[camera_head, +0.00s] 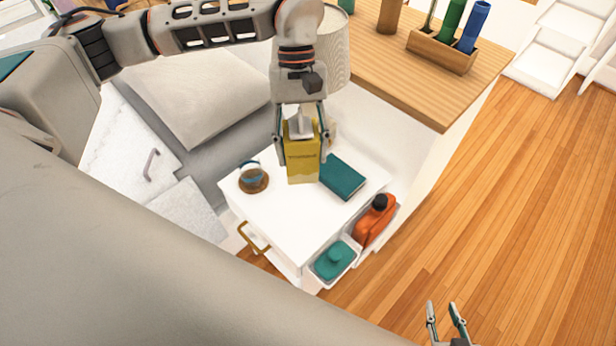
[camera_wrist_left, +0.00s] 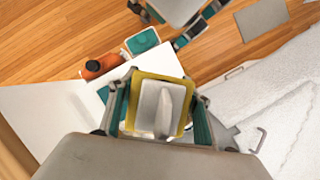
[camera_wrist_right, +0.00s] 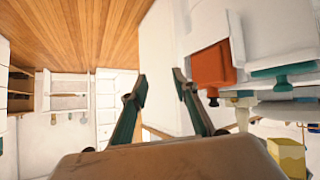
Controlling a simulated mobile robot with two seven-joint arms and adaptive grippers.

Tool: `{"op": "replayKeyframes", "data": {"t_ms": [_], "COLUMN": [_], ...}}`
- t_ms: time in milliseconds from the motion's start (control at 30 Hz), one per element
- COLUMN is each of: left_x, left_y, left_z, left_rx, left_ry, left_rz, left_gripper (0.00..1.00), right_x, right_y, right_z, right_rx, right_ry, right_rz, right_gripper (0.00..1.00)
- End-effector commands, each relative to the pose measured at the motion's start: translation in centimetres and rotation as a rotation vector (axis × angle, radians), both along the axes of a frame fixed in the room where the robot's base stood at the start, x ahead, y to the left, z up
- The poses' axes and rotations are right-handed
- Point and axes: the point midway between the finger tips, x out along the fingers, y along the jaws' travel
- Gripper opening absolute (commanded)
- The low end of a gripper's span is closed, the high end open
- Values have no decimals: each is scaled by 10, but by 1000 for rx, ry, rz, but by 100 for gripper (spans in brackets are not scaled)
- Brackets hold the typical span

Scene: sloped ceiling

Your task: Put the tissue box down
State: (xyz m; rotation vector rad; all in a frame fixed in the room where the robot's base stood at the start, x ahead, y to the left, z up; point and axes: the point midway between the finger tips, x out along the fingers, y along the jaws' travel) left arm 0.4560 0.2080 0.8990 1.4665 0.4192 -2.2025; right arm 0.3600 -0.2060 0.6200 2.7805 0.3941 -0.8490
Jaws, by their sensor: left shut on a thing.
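The yellow tissue box (camera_head: 302,160), with a white tissue standing out of its top, is between the fingers of my left gripper (camera_head: 302,150). The gripper is shut on it from above. In the head view the box is upright over the white nightstand top (camera_head: 275,212); I cannot tell whether its base touches. It also shows in the left wrist view (camera_wrist_left: 145,88) and at the lower right of the right wrist view (camera_wrist_right: 287,157). My right gripper (camera_head: 446,312) is open and empty, over the wooden floor away from the nightstand.
A teal book (camera_head: 342,177) lies just right of the box. A cup on a brown saucer (camera_head: 253,184) is to its left. An orange bottle (camera_head: 375,221) and a teal-lidded container (camera_head: 334,261) are at the nightstand's right side. The front part of the top is clear.

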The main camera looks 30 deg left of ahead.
Motion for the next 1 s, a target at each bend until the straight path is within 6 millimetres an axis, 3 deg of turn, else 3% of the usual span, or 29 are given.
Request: {"op": "replayKeyframes", "data": {"t_ms": [400, 733, 867, 1000], "left_x": [-11, -10, -11, -12], "left_y": [-15, -13, -12, -13], "left_z": [14, 24, 10, -22], "left_rx": [-2, 1, 4, 6], "left_ry": [-1, -1, 6, 8], "left_rz": [735, 1051, 1074, 1075], "left_gripper": [23, 23, 23, 23], "right_x": [-8, -8, -8, -9], "right_y": [4, 4, 4, 4], "right_z": [0, -1, -1, -3], "right_rx": [8, 9, 9, 9], "right_ry": [16, 19, 19, 20], "right_rz": [3, 1, 1, 1], "right_gripper": [29, 29, 29, 29]}}
